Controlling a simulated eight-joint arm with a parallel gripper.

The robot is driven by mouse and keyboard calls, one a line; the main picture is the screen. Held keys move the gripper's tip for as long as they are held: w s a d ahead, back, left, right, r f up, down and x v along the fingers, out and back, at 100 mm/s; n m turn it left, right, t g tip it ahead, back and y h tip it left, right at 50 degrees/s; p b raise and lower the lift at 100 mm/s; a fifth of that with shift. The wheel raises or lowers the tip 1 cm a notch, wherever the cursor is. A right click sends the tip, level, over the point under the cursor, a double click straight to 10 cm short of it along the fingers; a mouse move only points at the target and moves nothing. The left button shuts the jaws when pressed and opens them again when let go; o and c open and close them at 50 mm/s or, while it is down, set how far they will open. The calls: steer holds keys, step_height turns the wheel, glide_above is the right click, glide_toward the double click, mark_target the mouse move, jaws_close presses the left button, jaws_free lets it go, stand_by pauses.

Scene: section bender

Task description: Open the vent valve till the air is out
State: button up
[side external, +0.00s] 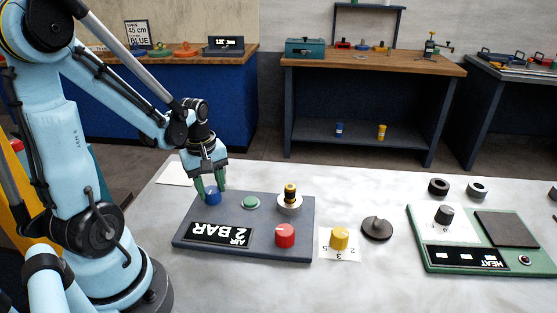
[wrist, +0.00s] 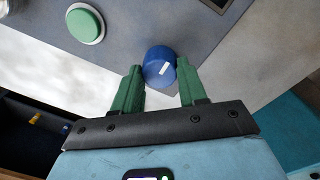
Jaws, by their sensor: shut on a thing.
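A blue knob (side external: 212,198) with a white mark on its top sits at the far left corner of a dark grey panel (side external: 270,215). My gripper (side external: 209,190) points down over it, its green fingers on either side of the knob and shut on it. In the wrist view the blue knob (wrist: 156,62) shows between the two fingertips, its white mark slanted. A display on the panel (side external: 218,235) reads AIR 2 BAR in white on black. No label naming the vent valve can be read.
To the right are a yellow knob (side external: 340,238) on a marked card, a dark disc (side external: 377,229) and a green HEAT panel (side external: 425,255). Bare table lies in front.

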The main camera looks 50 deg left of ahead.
steer(key=shift+m, duration=0.5)
steer(key=shift+c, duration=0.4)
steer(key=m, duration=0.7)
steer(key=shift+a, duration=0.1)
steer(key=m, duration=0.5)
steer(key=shift+h, duration=0.3)
steer(key=shift+m+g, duration=0.3)
steer(key=shift+m, duration=1.6)
steer(key=o, duration=1.1)
steer(key=shift+c, duration=0.2)
